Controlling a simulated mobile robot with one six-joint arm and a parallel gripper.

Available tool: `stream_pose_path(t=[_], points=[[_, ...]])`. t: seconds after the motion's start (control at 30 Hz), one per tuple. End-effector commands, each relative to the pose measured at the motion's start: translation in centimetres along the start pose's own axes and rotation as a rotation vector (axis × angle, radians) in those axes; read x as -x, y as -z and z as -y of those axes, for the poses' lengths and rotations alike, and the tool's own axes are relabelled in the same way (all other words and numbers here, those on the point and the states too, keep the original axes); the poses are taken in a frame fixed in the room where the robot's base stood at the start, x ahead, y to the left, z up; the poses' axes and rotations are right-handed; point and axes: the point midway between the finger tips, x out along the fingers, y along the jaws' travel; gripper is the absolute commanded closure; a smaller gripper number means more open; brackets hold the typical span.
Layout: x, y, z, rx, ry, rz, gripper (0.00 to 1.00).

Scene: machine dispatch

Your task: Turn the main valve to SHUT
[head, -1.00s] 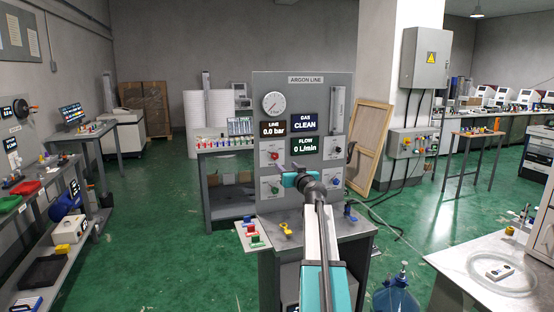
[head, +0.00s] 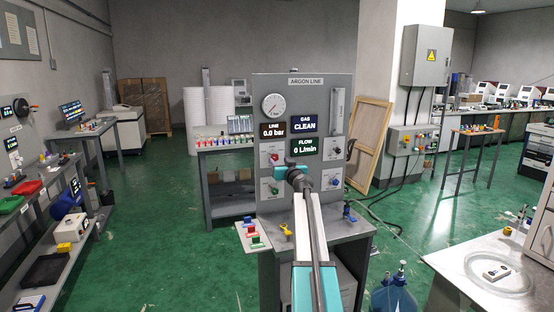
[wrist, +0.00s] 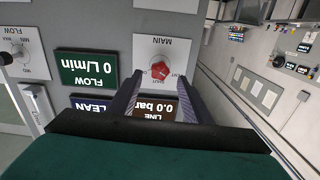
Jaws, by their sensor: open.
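The main valve is a red knob (wrist: 159,70) on a white plate marked MAIN, upside down in the wrist view. SHUT is printed beside the knob; its exact pointer position is too small to read. In the head view the red knob (head: 273,157) is at the left of the ARGON LINE panel (head: 328,100). My gripper (wrist: 158,83) is open and empty, its two fingers on either side of the knob in the picture. I cannot tell whether the tips reach it. In the head view my gripper (head: 290,174) is in front of the panel, below and right of the knob.
The displays read LINE 0.0 bar (head: 273,130), GAS CLEAN (head: 304,124) and FLOW 0 L/min (head: 307,145). A green knob (head: 273,189) is below the red one. A yellow object (head: 286,229) and coloured blocks (head: 251,236) lie near the front left.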

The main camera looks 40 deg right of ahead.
Motion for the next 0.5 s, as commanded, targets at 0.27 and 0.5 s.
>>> stream_pose_path(t=[0.27, 0.5], points=[[-2.7, 0.2, -0.1, -0.001, -0.001, 0.0, 0.55], [-3.7, 0.1, 0.0, -0.001, 0.0, 0.0, 0.55]])
